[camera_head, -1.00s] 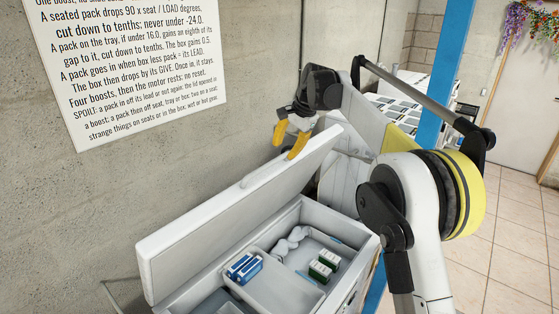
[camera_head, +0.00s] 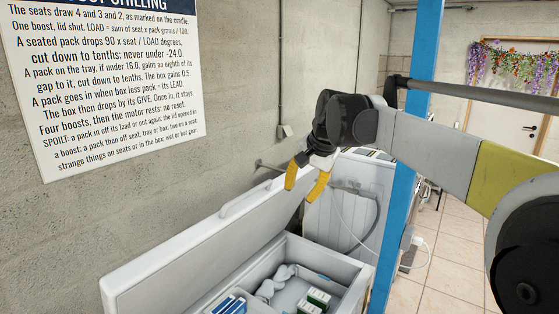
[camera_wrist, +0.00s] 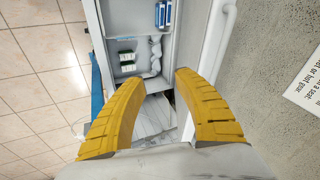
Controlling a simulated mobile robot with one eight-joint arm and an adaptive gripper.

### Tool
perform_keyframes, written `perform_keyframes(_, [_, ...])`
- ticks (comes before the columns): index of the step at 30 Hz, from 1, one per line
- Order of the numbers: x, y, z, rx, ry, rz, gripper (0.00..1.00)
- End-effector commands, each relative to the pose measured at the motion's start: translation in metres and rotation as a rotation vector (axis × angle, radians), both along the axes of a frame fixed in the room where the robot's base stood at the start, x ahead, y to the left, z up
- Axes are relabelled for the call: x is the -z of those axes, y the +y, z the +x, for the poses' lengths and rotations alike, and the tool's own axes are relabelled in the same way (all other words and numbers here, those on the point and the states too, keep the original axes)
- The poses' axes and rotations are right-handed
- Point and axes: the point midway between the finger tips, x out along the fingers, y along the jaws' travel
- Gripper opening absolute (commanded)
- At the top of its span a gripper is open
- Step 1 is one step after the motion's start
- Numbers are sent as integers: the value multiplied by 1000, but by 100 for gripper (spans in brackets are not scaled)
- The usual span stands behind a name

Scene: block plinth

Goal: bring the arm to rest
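My gripper (camera_head: 307,179) is at the end of my arm, in the air above the raised lid of the chest freezer (camera_head: 345,283). Its yellow fingers are spread apart with nothing between them. The wrist view shows the same open fingers (camera_wrist: 160,105) with the freezer's inside beyond them. The freezer lid (camera_head: 215,235) stands tilted open towards the wall. Inside are green-and-white packs (camera_head: 315,300), blue packs (camera_head: 230,305) and a pale, lumpy cradle (camera_head: 275,283). The lower part of the freezer is cut off in the head view.
A blue post (camera_head: 405,160) stands right of the freezer. A white appliance (camera_head: 345,205) with a hose is behind it. A sign (camera_head: 105,85) hangs on the concrete wall at left. Tiled floor (camera_head: 450,245) is open at right.

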Motion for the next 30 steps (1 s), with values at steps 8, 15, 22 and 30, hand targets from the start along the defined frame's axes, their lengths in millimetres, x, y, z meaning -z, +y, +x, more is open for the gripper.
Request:
perform_keyframes(8, [88, -68, -133, -116, -133, -156, 38])
perform_keyframes(15, [199, -111, -247, -221, -227, -308, 38])
perform_keyframes(22, [287, -133, -313, -291, -279, -413, 38])
perform_keyframes(30, [306, -138, -327, -311, -291, -442, 38])
